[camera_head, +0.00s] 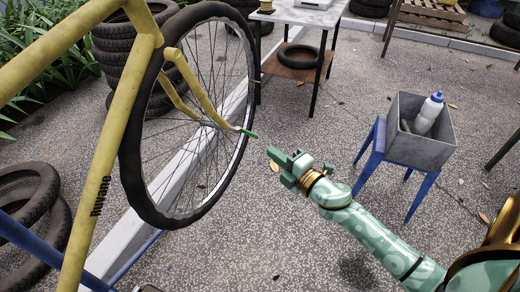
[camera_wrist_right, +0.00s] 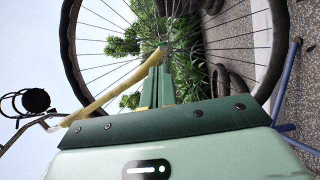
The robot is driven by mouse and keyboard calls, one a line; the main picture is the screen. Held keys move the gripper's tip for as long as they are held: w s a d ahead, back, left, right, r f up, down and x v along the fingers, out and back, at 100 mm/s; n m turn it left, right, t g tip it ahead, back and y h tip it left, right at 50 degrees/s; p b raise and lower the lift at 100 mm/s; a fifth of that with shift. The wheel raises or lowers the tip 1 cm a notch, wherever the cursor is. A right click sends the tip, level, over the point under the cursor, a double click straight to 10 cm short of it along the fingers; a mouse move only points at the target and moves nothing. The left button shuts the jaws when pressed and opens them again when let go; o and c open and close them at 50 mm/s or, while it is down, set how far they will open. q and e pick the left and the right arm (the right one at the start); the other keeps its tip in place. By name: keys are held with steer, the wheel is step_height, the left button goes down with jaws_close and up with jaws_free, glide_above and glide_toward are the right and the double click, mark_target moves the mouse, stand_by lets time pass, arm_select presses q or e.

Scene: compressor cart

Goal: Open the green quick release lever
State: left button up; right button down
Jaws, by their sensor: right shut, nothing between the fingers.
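The green quick release lever (camera_head: 247,133) sticks out to the right from the hub of the bicycle wheel (camera_head: 132,160), at the end of the yellow fork. My right gripper (camera_head: 272,154) is shut and empty, a short way to the right of the lever and apart from it. In the right wrist view its closed green fingers (camera_wrist_right: 160,72) point at the hub of the wheel (camera_wrist_right: 264,60). My left gripper is not in view.
A yellow bicycle frame (camera_head: 112,130) stands at the left. A grey bin (camera_head: 425,148) with a white bottle (camera_head: 428,114) sits on a blue stand (camera_head: 370,157) at the right. A table (camera_head: 305,18) stands at the back. Loose tyres (camera_head: 55,225) lie at the left. Open paving lies below my right gripper.

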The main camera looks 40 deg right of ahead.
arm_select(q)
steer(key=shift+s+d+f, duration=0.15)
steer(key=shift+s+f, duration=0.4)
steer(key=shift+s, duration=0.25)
arm_select(e)
steer(key=shift+s+d, duration=0.95)
steer(key=shift+s, duration=0.15)
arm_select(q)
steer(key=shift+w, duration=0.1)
